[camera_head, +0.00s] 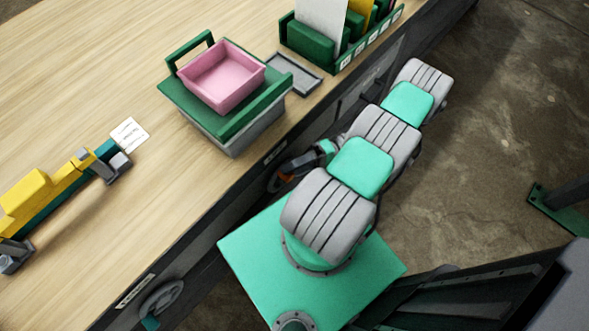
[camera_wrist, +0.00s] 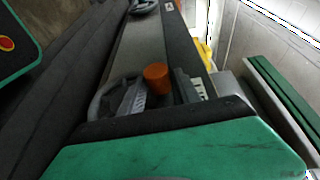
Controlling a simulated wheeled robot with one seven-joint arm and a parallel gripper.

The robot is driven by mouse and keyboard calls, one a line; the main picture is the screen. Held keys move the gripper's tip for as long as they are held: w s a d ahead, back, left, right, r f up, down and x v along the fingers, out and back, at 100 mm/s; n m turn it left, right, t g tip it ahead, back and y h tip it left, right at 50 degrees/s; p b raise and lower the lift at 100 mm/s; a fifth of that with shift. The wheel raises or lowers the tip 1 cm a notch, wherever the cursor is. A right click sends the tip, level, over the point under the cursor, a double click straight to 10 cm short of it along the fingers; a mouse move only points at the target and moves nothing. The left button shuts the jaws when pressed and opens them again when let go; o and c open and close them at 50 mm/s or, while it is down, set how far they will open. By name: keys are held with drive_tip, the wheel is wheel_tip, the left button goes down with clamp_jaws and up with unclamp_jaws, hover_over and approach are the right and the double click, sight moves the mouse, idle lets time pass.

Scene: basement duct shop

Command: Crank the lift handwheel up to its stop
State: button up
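A grey handwheel (camera_wrist: 101,98) with an upright orange knob (camera_wrist: 157,76) shows in the wrist view on the bench front. The green palm hides part of the wheel.
A second grey handwheel (camera_head: 161,299) is on the bench front at lower left. On the wooden bench top (camera_head: 110,210) are a pink bin (camera_head: 222,78) on a green-handled stand, a grey tray (camera_head: 293,75), a file rack (camera_head: 310,42) and a yellow tool (camera_head: 40,195). The floor at right is mostly clear.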

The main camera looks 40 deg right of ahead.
drive_tip(key=shift+o, duration=1.4)
drive_tip(key=r+p, duration=0.5)
drive_tip(key=shift+s+r, duration=0.15)
drive_tip(key=shift+s, duration=0.1)
drive_tip(key=o, duration=0.3)
drive_tip(key=s+r+p, duration=0.1)
drive_tip(key=r+p, duration=0.1)
drive_tip(key=s+a+r+p, duration=0.1)
drive_tip(key=s+r+p, duration=0.1)
drive_tip(key=r+p, duration=0.1)
drive_tip(key=shift+s+a+r+p, duration=0.25)
drive_tip(key=shift+s+r+p, duration=0.05)
drive_tip(key=shift+s+r, duration=0.1)
drive_tip(key=s, duration=0.2)
drive_tip(key=s+a+r+p, duration=0.1)
drive_tip(key=s, duration=0.2)
drive_tip(key=s+a+r, duration=0.1)
drive_tip(key=s, duration=0.2)
drive_tip(key=c, duration=0.6)
drive_tip(key=shift+s+a, duration=0.25)
drive_tip(key=shift+s, duration=0.35)
